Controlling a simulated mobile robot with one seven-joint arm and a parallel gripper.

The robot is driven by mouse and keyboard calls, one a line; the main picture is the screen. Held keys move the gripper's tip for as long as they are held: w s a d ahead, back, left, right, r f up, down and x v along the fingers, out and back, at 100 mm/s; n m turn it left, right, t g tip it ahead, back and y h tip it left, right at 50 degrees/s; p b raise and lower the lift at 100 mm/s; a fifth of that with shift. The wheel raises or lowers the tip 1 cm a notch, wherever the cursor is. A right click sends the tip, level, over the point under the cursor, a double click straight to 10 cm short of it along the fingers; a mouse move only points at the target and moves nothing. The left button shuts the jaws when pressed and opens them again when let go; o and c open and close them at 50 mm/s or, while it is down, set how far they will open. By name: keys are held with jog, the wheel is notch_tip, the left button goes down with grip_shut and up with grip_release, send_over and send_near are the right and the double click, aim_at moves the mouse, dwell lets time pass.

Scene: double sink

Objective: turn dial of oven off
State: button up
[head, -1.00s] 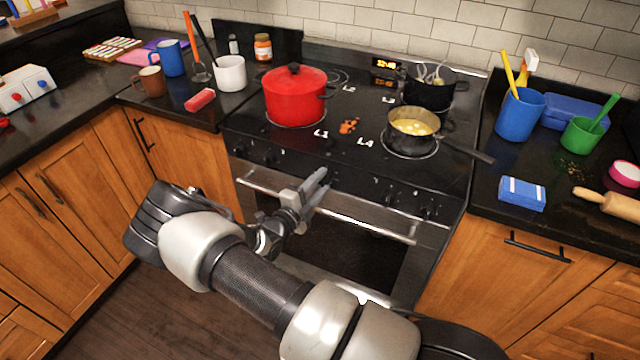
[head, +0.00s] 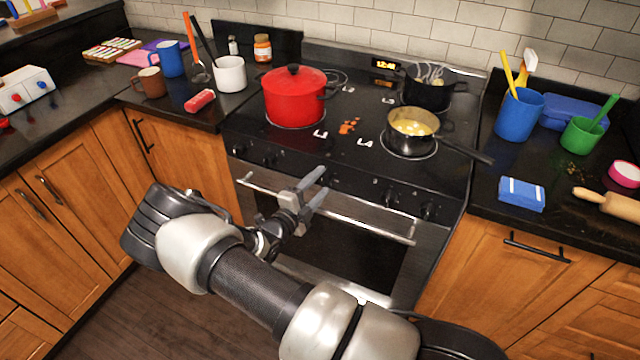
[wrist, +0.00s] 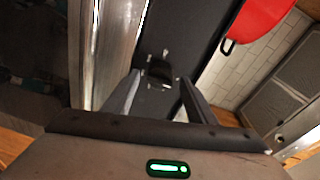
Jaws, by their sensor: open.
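The oven (head: 345,250) stands in the middle of the head view, with a black control panel along its front top edge. A dark dial (wrist: 160,72) on this panel shows in the wrist view, between and just beyond my fingertips. My gripper (head: 322,182) is in front of the middle of the panel, above the oven door handle (head: 365,222). Its two fingers are apart and empty, and they also show in the wrist view (wrist: 160,88). In the head view the fingers partly hide the middle of the panel. I cannot read the dial's setting or tell whether a finger touches it.
A red pot (head: 293,98) and a pan with yellowish food (head: 412,128) stand on the stovetop. The pan's handle juts out to the right front. More dials (head: 428,210) sit at the panel's right and left ends.

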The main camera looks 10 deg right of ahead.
jog(key=v, duration=1.7)
